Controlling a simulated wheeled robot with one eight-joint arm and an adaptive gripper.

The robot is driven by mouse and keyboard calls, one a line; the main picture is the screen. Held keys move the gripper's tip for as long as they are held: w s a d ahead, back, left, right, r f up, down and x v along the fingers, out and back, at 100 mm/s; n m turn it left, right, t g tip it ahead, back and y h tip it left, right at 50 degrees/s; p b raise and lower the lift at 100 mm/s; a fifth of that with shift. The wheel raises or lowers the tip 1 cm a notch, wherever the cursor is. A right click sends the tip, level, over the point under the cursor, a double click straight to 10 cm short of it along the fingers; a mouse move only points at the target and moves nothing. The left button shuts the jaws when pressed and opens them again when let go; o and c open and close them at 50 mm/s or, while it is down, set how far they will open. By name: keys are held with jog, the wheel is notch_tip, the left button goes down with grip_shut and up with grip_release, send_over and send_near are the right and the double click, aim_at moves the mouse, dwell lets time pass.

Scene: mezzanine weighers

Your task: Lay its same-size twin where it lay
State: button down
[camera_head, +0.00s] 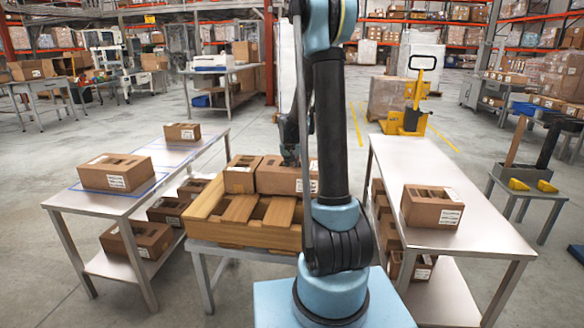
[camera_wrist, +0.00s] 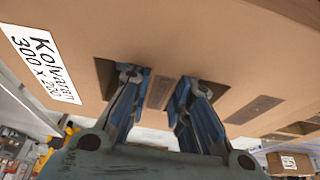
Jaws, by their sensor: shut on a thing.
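My gripper (camera_wrist: 160,88) is shut on a brown carton (camera_wrist: 220,40), its two fingers in slots on either side of a narrow cardboard strip. A white label on it reads "Kolvaran 300 x 200", the last figures hard to read. A large carton (camera_head: 115,173) and a small carton (camera_head: 182,131) lie on the left table (camera_head: 165,155).
More cartons are on the shelves beneath both tables. Blue outlines mark the left table. A yellow pallet jack (camera_head: 412,110) stands behind. The pallet's front slats are bare.

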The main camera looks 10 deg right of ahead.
jog(key=shift+f, duration=0.25)
dwell(0.6)
jog(key=c, duration=1.4)
grip_release()
jog(key=shift+r, duration=0.1)
jog(key=shift+v, duration=5.8)
